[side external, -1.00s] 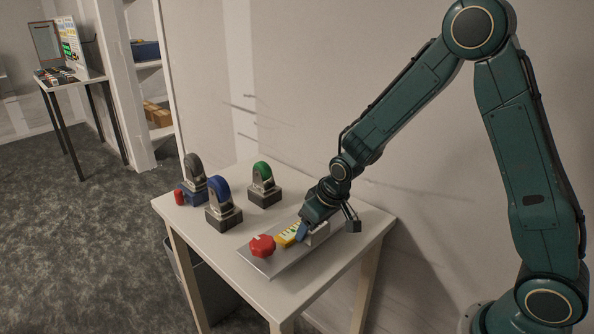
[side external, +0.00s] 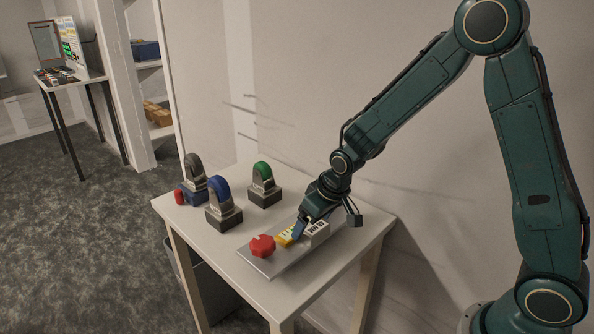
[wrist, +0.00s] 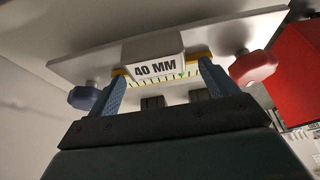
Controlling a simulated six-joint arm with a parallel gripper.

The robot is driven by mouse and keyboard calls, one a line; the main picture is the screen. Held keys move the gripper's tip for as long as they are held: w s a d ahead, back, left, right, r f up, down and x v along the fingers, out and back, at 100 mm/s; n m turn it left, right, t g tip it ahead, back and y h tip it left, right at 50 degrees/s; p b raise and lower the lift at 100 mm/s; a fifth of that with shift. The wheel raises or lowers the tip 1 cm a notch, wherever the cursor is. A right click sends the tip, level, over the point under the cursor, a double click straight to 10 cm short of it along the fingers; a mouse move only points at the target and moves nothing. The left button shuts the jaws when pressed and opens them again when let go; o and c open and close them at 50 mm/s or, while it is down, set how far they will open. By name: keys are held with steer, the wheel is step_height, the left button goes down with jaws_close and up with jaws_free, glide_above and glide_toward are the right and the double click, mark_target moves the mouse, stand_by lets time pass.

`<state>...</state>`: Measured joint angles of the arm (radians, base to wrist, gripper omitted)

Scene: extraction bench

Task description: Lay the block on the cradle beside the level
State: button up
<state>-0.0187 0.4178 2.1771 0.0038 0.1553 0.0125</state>
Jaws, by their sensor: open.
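A white block labelled "40 MM" (wrist: 158,65) sits on a pale plate (wrist: 95,65); in the side view the white block (side external: 317,231) is at the plate's right part. A yellow strip with tick marks (wrist: 192,75) lies by it, showing as a yellow piece (side external: 285,236) in the side view; I cannot tell if it is the level. My gripper (side external: 305,229) is low over the plate, beside the block. In the wrist view its blue fingers (wrist: 175,88) are apart, with the block framed between them. Contact is unclear. I cannot identify the cradle.
A red knob (side external: 262,246) stands at the plate's near left end. Stands with a grey ring (side external: 195,166), a blue ring (side external: 219,189) and a green ring (side external: 263,171) are behind. A small red cylinder (side external: 179,196) is at the far left. The table's front left is clear.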

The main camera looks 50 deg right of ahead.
steer(key=v, duration=1.1)
steer(key=shift+s+r, duration=0.2)
steer(key=shift+d, duration=0.1)
stand_by(0.3)
steer(key=s+r, duration=0.4)
steer(key=s, duration=0.6)
steer(key=s+r+t, duration=0.1)
steer(key=s+r, duration=0.4)
steer(key=s, duration=0.6)
steer(key=shift+s+d, duration=0.25)
steer(key=shift+s, duration=0.1)
